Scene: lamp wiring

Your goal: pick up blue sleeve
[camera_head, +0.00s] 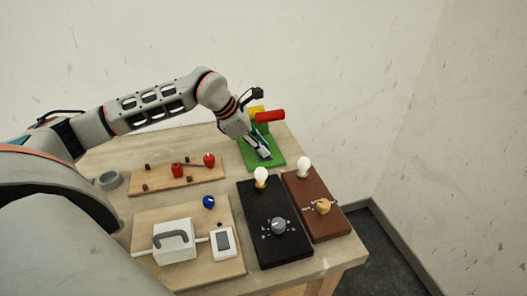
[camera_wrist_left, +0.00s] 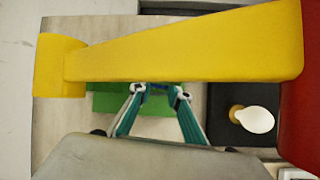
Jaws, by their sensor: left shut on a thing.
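My left gripper (camera_head: 264,153) is low over the green base (camera_head: 276,163) of a press with a yellow and red lever. Much of the piece is hidden by the fingertips and the yellow lever (camera_wrist_left: 190,50). In the head view the sleeve cannot be made out. My right gripper is not in view.
The red lever handle (camera_head: 270,115) stands close beside my left wrist. A black board (camera_head: 262,222) and a brown board (camera_head: 330,222) with bulbs lie in front. A blue knob (camera_head: 208,201), a white switch box (camera_head: 174,241) and a board with red parts (camera_head: 155,180) are at left.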

